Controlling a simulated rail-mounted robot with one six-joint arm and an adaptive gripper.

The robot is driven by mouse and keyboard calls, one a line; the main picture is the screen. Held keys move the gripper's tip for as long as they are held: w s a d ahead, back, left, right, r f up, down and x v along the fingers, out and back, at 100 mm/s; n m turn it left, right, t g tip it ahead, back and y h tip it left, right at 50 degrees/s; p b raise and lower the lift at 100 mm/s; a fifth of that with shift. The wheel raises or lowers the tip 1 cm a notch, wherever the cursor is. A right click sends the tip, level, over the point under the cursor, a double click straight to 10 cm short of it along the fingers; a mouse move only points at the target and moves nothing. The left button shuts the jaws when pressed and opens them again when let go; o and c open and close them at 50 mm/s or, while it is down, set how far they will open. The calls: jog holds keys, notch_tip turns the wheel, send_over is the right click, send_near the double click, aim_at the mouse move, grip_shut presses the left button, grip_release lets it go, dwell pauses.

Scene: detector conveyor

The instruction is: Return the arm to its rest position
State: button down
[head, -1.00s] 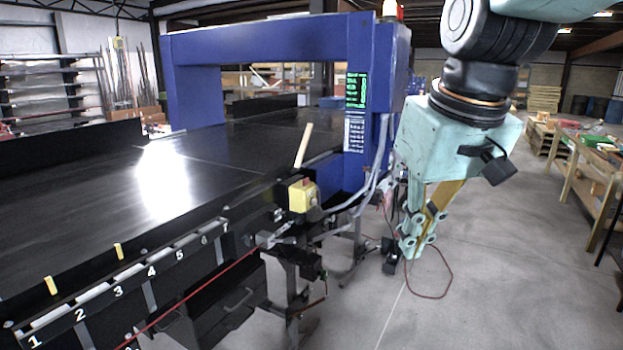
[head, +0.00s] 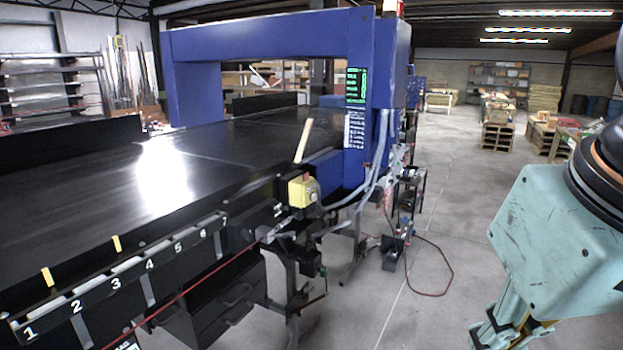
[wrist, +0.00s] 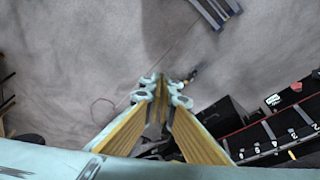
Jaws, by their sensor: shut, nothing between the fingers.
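My gripper (wrist: 163,82) is shut and empty in the wrist view, its fingertips together above the bare floor. In the head view my gripper (head: 500,335) hangs at the lower right, over the floor and well to the right of the conveyor. Its fingertips are cut off by the bottom edge there. The arm above it leaves the picture at the right edge.
The black conveyor (head: 95,215) with numbered slots fills the left, under a blue detector arch (head: 270,42). A yellow control box (head: 302,190) sits at its near corner. A red cable (head: 440,268) lies on the floor. Open concrete floor (head: 455,170) lies between conveyor and arm.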

jog(key=s, duration=0.1)
jog(key=s+f, duration=0.1)
jog(key=s, duration=0.1)
jog(key=shift+d+f, duration=0.25)
jog(key=shift+w+r, duration=0.1)
jog(key=shift+w, duration=0.1)
